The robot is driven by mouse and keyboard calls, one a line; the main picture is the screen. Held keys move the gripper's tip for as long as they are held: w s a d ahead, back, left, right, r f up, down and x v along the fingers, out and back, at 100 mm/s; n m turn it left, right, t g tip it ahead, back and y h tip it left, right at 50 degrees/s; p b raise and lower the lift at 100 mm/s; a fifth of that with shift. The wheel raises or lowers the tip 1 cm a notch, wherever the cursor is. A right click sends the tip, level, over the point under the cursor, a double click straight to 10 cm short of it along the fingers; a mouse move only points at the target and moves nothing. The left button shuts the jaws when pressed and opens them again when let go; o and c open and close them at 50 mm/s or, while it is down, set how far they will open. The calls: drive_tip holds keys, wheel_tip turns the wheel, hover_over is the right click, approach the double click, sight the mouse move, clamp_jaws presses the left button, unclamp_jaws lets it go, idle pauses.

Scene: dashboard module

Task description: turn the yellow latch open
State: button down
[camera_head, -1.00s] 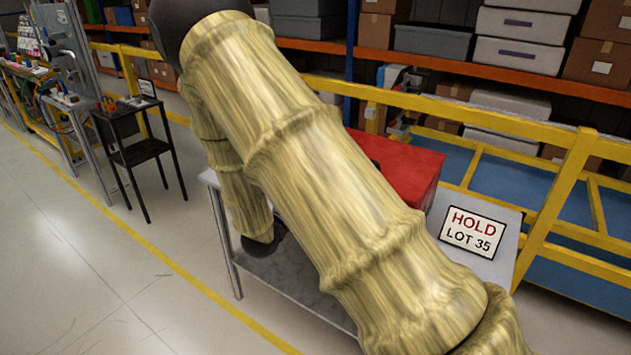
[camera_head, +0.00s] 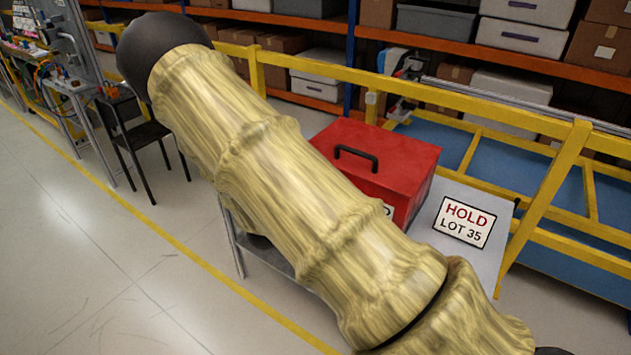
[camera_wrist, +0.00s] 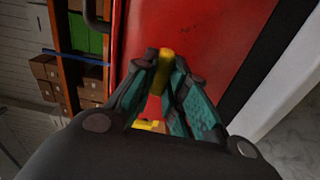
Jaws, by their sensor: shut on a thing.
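In the wrist view, my gripper (camera_wrist: 165,75) is shut on the yellow latch (camera_wrist: 166,56), whose upper end shows between the fingertips. A lower yellow part shows between the finger linkages. Behind them is a red face of the red box (camera_wrist: 215,35). In the head view, the red box (camera_head: 400,168) with a black handle stands on a grey table. There my covered arm hides the latch and my gripper.
A sign reading HOLD LOT 35 (camera_head: 463,222) lies on the table (camera_head: 486,262) right of the box. A yellow rail (camera_head: 450,100) runs behind the table. A black stand (camera_head: 140,140) is at the left. The floor in front is clear.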

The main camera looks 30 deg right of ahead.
drive_tip(key=shift+n, duration=0.5)
drive_tip(key=c, duration=1.4)
unclamp_jaws()
drive_tip(key=shift+c, duration=0.2)
drive_tip(key=v, duration=1.2)
drive_tip(key=shift+w, duration=0.1)
